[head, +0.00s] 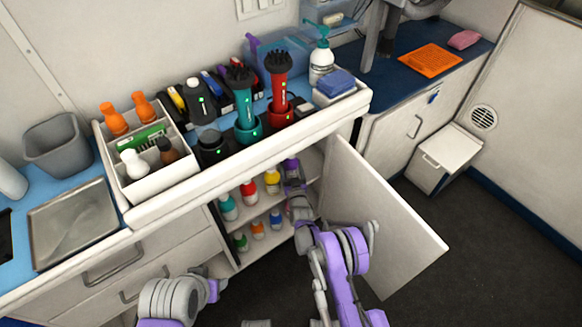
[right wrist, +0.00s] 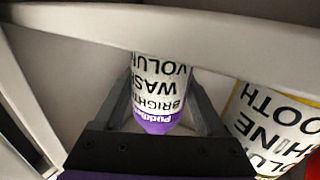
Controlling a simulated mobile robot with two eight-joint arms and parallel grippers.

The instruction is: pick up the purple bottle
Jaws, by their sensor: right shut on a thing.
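The purple bottle (head: 291,165) is on the upper shelf of the open cabinet, at its right end. In the right wrist view the bottle (right wrist: 160,85) has a white label with black print and a purple band, and it appears upside down between the fingers. My right gripper (head: 294,182) reaches into the cabinet and is shut on the bottle; its fingers (right wrist: 161,98) lie on either side of it. Whether the bottle touches the shelf cannot be told. My left gripper (head: 217,287) is low, before the drawers, and its fingers are not clear.
A yellow bottle (head: 272,181) stands just left of the purple one, also close by in the right wrist view (right wrist: 270,130). Red and teal bottles stand farther left, with more on the lower shelf. The open cabinet door (head: 385,215) is close on the right. The counter edge (head: 250,150) overhangs the shelves.

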